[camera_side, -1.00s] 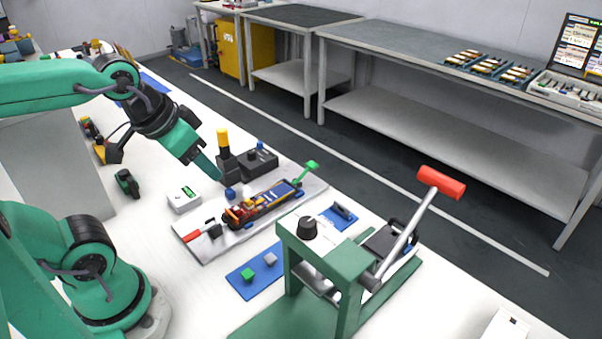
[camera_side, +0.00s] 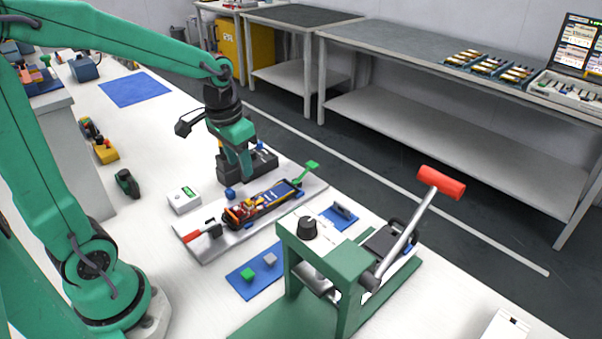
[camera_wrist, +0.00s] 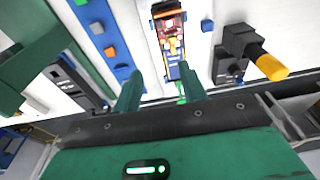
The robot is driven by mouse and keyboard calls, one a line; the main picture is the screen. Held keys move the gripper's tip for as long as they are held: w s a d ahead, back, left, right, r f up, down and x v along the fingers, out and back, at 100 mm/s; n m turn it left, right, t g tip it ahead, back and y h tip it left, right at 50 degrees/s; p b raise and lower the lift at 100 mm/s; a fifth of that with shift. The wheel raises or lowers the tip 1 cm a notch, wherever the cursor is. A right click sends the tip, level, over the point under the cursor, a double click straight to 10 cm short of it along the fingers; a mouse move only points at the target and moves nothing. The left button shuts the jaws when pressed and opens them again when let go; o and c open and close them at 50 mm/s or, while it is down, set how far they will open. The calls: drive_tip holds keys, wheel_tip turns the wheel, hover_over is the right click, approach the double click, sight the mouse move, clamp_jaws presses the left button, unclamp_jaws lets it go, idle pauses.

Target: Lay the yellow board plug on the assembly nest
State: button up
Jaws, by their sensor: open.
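A small orange-yellow block (camera_wrist: 110,52), apparently the yellow board plug, lies on a blue mat in the wrist view; I cannot see it in the side view, where the green press covers that spot. The assembly nest (camera_side: 203,251) is a white plate carrying a long board with orange and blue parts; it also shows in the wrist view (camera_wrist: 140,25). My gripper (camera_side: 246,174) points down near the nest's far side, in front of a black box. Its fingers (camera_wrist: 158,78) are apart and empty in the wrist view.
The blue mat (camera_side: 240,287) also holds a green block (camera_side: 248,274) and a grey block (camera_side: 270,259). A green press (camera_side: 345,262) with a red-handled lever (camera_side: 441,182) stands beside it. A black box (camera_side: 240,180) and yellow-capped post (camera_wrist: 272,66) stand beyond the nest.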

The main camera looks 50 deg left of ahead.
drive_tip(key=g, duration=0.2)
hover_over(249, 200)
wheel_tip(249, 200, down, 6)
drive_tip(key=shift+f, duration=0.1)
drive_tip(key=shift+f, duration=0.1)
drive_tip(key=shift+f, duration=3.75)
clamp_jaws()
drive_tip(key=shift+r, duration=0.1)
drive_tip(key=shift+r, duration=2.9)
